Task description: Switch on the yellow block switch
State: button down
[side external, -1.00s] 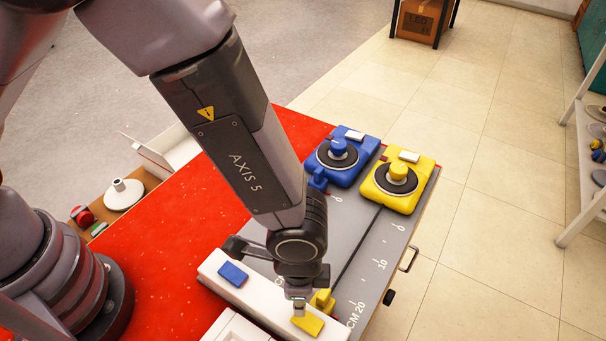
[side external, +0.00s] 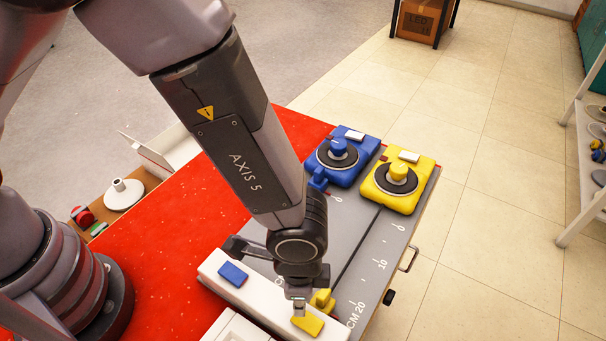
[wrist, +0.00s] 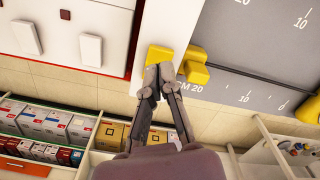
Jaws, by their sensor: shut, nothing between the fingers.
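The yellow block switch (side external: 309,325) is a flat yellow rectangle on a white panel (side external: 217,267) at the front of the board. A yellow block (side external: 323,299) sits beside it at the end of the grey track. My gripper (side external: 299,308) is shut and empty, pointing down at the yellow switch. In the wrist view, my fingertips (wrist: 158,70) lie together over the near edge of the yellow switch (wrist: 157,52), with the yellow block (wrist: 195,65) to their right. I cannot tell whether the fingertips touch the switch. They hide part of it.
A blue switch (side external: 233,273) lies on the same white panel, to the left. A blue dial unit (side external: 347,168) and a yellow dial unit (side external: 408,200) stand at the far end of the grey board. A red surface (side external: 190,230) lies left of the board.

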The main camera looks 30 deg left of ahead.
jog(key=shift+f, duration=1.4)
dwell(0.5)
jog(key=shift+r, duration=3.55)
jog(key=shift+w+a+r, duration=0.1)
jog(key=shift+r, duration=0.05)
jog(key=w+a+r+n+t+h, duration=0.1)
jog(key=w+a+r+n, duration=0.2)
jog(key=a+r, duration=0.7)
jog(key=w+a+r+n+t, duration=0.2)
jog(key=w+a+r+n, duration=0.15)
jog(key=a+r, duration=0.7)
jog(key=s+a+r+n+t, duration=0.1)
jog(key=s+a+r+n, duration=0.1)
jog(key=s+a, duration=0.4)
jog(key=s+a+r+n+t+y, duration=0.1)
jog(key=s+a+r+n, duration=0.2)
jog(key=s+a, duration=0.3)
jog(key=shift+a+r+t, duration=0.3)
jog(key=shift+a+r, duration=0.5)
jog(key=shift+a, duration=0.45)
